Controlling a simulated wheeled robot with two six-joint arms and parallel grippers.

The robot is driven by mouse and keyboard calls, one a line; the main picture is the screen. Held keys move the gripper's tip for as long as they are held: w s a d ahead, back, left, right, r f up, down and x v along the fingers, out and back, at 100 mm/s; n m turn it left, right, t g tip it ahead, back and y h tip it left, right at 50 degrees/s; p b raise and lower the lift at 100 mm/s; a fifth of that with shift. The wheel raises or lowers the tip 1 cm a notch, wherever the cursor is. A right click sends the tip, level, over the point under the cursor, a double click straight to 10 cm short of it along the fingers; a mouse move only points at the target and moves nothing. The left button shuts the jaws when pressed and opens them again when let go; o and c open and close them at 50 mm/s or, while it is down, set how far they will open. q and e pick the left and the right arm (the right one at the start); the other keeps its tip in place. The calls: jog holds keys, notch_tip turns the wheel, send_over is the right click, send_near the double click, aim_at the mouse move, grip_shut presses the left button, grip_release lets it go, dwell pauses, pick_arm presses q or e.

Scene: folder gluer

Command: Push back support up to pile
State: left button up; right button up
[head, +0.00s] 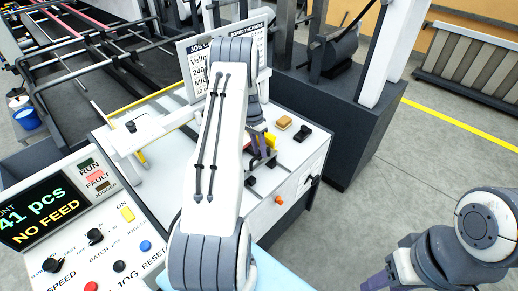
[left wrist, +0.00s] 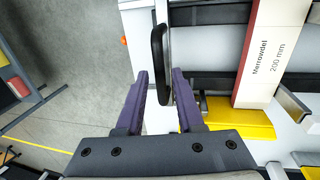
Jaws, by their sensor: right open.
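My left gripper (left wrist: 160,75) has its two purple fingers apart. A dark, rounded upright plate or handle (left wrist: 160,50) lies ahead of and between its fingertips, closer to the right one; contact cannot be told. I cannot tell for sure whether this is the back support. A cream and red piece marked "Merrowdel 200 mm" (left wrist: 272,55) lies to the right, perhaps the pile. In the head view my left gripper (head: 261,155) is low over the white machine top, partly hidden by my arm. My right gripper (head: 378,282) is open at the bottom right, partly cut off.
A control panel (head: 85,225) reading "41 pcs NO FEED" stands at the left. A job board (head: 195,68) stands behind my left arm. Yellow blocks (left wrist: 240,122) sit beside the marked piece. A dark machine body (head: 335,125) stands behind.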

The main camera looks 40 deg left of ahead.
pick_arm(q)
grip_shut()
dwell(1.2)
